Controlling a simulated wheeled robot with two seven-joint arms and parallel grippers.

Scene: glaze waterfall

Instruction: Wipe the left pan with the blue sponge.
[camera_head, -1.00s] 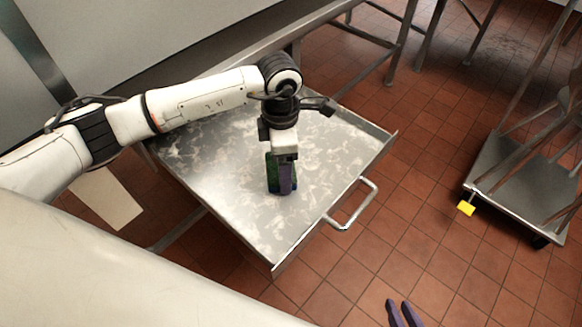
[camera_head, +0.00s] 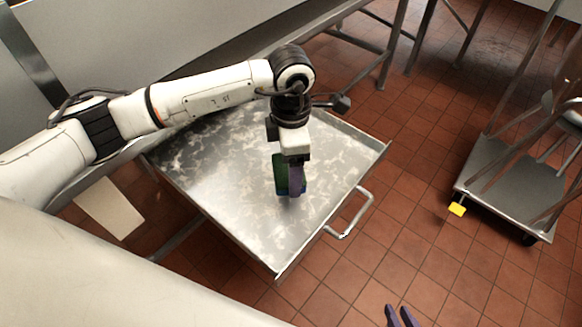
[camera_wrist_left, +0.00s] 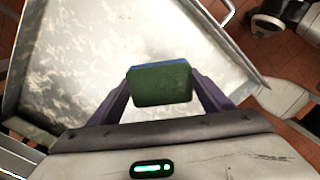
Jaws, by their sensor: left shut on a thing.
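The left pan (camera_head: 222,170) is a wide shallow metal tray with a raised rim, a bar handle at its front right and whitish blotches over its floor. My left gripper (camera_head: 291,190) is over the pan, right of its middle, pointing down. It is shut on the sponge (camera_head: 281,174), which shows a green side and a blue side. In the left wrist view the sponge (camera_wrist_left: 160,84) sits between the purple fingers, green face toward the camera. Whether the sponge touches the pan floor I cannot tell. My right gripper (camera_head: 401,318) shows only its two purple fingertips, apart and empty, at the bottom edge.
The pan's handle (camera_head: 352,212) juts over the red tile floor (camera_head: 420,230). A metal table frame stands behind. The floor between pan and cart is clear.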

